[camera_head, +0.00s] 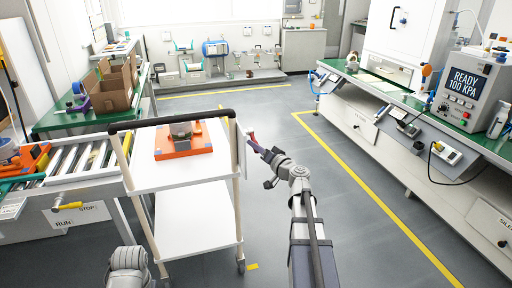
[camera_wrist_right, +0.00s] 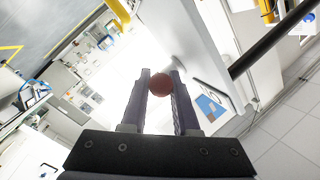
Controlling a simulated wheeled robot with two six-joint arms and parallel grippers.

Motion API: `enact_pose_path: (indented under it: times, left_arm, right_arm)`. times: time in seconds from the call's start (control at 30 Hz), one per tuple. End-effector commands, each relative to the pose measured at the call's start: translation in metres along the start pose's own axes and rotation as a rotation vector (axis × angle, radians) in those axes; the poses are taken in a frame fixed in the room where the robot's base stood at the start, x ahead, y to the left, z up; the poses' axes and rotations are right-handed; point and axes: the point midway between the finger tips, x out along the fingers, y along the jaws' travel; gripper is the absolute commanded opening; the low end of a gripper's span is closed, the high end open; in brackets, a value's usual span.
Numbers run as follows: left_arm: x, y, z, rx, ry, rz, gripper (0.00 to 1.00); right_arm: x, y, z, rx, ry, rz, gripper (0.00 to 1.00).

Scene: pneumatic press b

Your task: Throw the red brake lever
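The red brake lever (camera_head: 252,138) is at the right side of the white cart, near its upper shelf, and is small and partly hidden in the head view. In the right wrist view its round red knob (camera_wrist_right: 160,84) sits between my right gripper's fingers and fills the gap between them. My right gripper (camera_head: 256,146) reaches it from the right, its dark fingers touching the knob on both sides as far as I can see. My left gripper is not in view; only a grey part of my left arm shows at the bottom left.
The cart (camera_head: 190,196) has a black handle bar and carries an orange fixture (camera_head: 184,146). A roller conveyor (camera_head: 85,162) is to its left. A green-topped bench (camera_head: 455,132) with a panel reading "READY 100 KPA" is at right. Grey floor between is clear.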

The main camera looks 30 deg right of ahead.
Motion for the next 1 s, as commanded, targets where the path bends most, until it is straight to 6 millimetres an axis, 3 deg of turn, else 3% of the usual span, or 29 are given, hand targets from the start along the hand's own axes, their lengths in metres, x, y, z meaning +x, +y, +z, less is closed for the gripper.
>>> enact_pose_path:
  times: [0.03, 0.2, 1.0]
  left_arm:
    - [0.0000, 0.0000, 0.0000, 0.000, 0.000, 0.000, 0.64]
    - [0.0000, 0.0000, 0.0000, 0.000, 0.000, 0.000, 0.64]
    - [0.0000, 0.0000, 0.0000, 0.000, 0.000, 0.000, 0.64]
  right_arm:
    - [-0.0001, 0.0002, -0.0001, 0.000, 0.000, 0.000, 0.20]
    - [-0.0001, 0.0002, -0.0001, 0.000, 0.000, 0.000, 0.00]
    - [-0.0002, 0.0003, -0.0003, 0.000, 0.001, 0.001, 0.00]
